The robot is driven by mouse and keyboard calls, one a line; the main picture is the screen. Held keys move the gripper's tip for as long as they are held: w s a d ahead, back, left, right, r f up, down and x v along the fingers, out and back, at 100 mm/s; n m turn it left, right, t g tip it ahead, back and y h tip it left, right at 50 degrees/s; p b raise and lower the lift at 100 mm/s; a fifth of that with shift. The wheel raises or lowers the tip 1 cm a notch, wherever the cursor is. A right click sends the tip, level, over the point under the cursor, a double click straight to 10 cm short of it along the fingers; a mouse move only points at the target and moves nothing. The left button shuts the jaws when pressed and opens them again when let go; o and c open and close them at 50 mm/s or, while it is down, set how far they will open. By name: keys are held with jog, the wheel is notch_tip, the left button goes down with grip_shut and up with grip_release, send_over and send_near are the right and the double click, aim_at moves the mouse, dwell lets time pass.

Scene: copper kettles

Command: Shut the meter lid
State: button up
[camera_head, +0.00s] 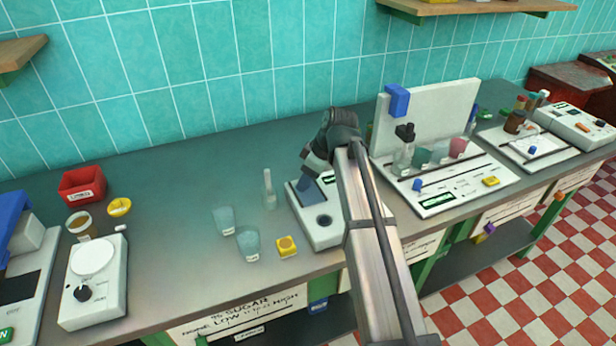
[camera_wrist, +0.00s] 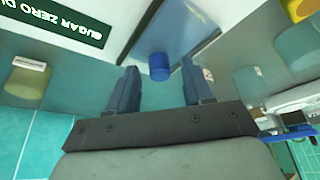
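The meter (camera_head: 318,234) is a white box with a dark round well, standing near the middle of the bench, partly behind my arm. Its bluish lid (camera_head: 309,190) stands raised and tilted. In the wrist view the lid is a translucent blue-grey panel (camera_wrist: 188,28) with a short blue knob (camera_wrist: 158,66). My gripper (camera_wrist: 162,72) is open, with the blue knob between its two fingertips and a visible gap on each side. I cannot tell how deep the knob sits between the fingers. In the head view my gripper (camera_head: 314,170) is at the lid, its fingers mostly hidden.
Two clear cups (camera_head: 248,243), a yellow block (camera_head: 287,246) and a small flask (camera_head: 268,190) stand left of the meter. A white rack station (camera_head: 440,198) with bottles and cups stands close on the right.

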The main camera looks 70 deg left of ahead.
grip_shut()
dwell(0.5)
jog(key=d, duration=0.9)
jog(key=shift+d, duration=0.2)
grip_release()
jog(key=v, duration=1.4)
